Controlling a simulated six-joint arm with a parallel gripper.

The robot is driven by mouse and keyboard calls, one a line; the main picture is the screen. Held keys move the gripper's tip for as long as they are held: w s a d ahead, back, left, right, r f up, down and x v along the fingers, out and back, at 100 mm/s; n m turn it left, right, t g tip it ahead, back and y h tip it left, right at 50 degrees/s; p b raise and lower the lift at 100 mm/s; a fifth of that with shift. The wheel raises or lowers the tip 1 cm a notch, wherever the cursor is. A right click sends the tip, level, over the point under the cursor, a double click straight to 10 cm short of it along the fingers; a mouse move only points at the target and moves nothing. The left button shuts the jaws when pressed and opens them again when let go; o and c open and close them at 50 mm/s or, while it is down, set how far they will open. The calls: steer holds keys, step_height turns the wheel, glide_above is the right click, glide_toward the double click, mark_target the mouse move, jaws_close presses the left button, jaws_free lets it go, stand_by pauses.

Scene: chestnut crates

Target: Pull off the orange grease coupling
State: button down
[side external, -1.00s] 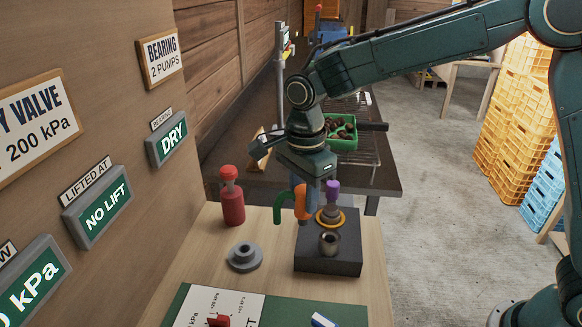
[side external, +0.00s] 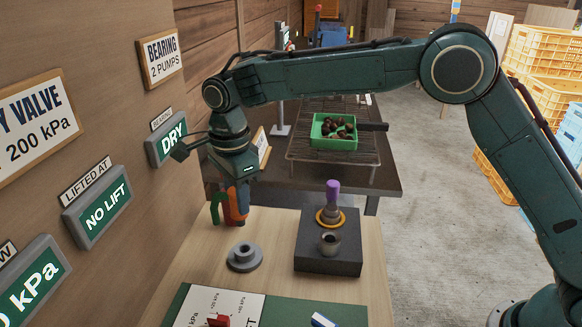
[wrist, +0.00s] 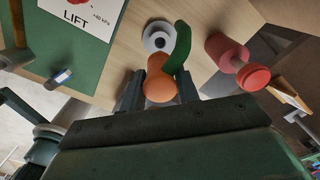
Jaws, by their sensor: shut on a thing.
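My gripper (side external: 236,203) is shut on the orange grease coupling (side external: 231,213), which has a curved green piece (side external: 215,207) on its left. In the wrist view the orange coupling (wrist: 158,86) sits between the two fingers, with the green piece (wrist: 180,48) beside it. The coupling is held above the left part of the wooden bench, apart from the dark block (side external: 310,262). On that block stand a purple-topped fitting (side external: 333,190) with a yellow ring (side external: 322,222) and a metal cup (side external: 330,243).
A grey flanged stand (side external: 244,262) is on the bench in front of the coupling. A red bottle (wrist: 228,52) stands nearby, mostly hidden in the side view. A green crate of chestnuts (side external: 334,142) sits on a rack behind. A green board (side external: 270,308) lies at the front.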

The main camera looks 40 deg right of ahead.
mark_target(240, 218)
steer(key=shift+f, duration=0.1)
stand_by(0.3)
steer(key=shift+f, duration=2.75)
steer(key=shift+f, duration=2)
steer(key=c, duration=0.9)
jaws_free()
steer(key=shift+c, duration=0.2)
step_height(240, 218, up, 13)
steer(key=shift+r, duration=0.45)
